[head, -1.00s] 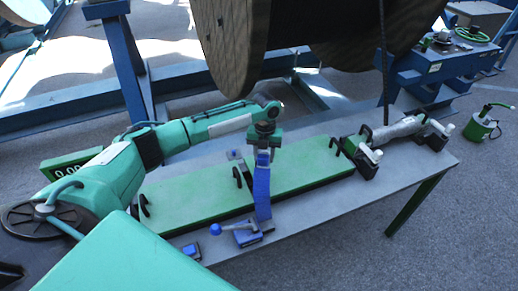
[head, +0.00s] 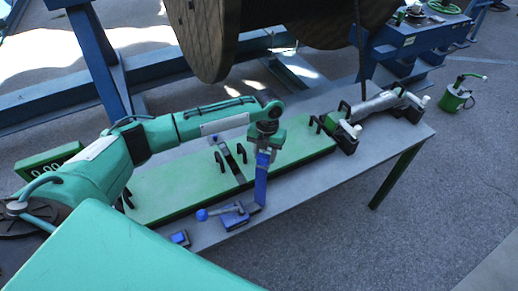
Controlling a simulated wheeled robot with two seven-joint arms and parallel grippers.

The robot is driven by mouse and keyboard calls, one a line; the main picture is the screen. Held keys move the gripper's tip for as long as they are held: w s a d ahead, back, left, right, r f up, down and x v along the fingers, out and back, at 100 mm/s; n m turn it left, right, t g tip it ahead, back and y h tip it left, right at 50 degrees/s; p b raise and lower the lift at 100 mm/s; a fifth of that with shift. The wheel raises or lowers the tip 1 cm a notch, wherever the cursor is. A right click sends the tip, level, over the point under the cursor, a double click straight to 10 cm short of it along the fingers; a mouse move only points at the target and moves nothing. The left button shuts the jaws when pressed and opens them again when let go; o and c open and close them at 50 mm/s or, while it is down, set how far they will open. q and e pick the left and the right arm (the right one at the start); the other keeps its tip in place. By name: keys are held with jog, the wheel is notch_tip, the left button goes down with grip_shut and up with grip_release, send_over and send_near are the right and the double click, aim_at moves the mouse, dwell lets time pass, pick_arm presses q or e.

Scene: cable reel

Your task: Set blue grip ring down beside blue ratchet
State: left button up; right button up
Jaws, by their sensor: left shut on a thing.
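My left gripper (head: 263,152) points down over the front part of the bench and is shut on the blue grip ring (head: 263,159), which is mostly hidden by the fingers. A blue band (head: 260,185) runs from just under the gripper down to the right end of the blue ratchet. I cannot tell whether band and ratchet touch. My right gripper is not in view.
Green boards (head: 180,189) with black handles cover much of the grey bench (head: 300,185). A small blue block (head: 180,238) lies left of the ratchet. A grey tool (head: 375,104) lies at the right end. The large wooden reel (head: 205,40) stands behind.

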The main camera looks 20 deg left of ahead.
pick_arm(q)
jog(key=s+d+m+b, duration=0.1)
jog(key=s+d+m, duration=0.2)
jog(key=d, duration=0.5)
notch_tip(320, 180, down, 14)
jog(key=b, duration=0.7)
jog(key=shift+s+f+b, duration=0.1)
jog(key=shift+f+b, duration=0.1)
jog(key=shift+b, duration=0.2)
jog(key=shift+f+b, duration=0.5)
jog(key=shift+f, duration=0.6)
jog(key=o, duration=1.2)
jog(key=shift+r, duration=0.1)
notch_tip(320, 180, up, 14)
jog(key=w+b, duration=0.1)
jog(key=b, duration=0.1)
jog(key=shift+w+f, duration=0.2)
jog(key=shift+w, duration=0.05)
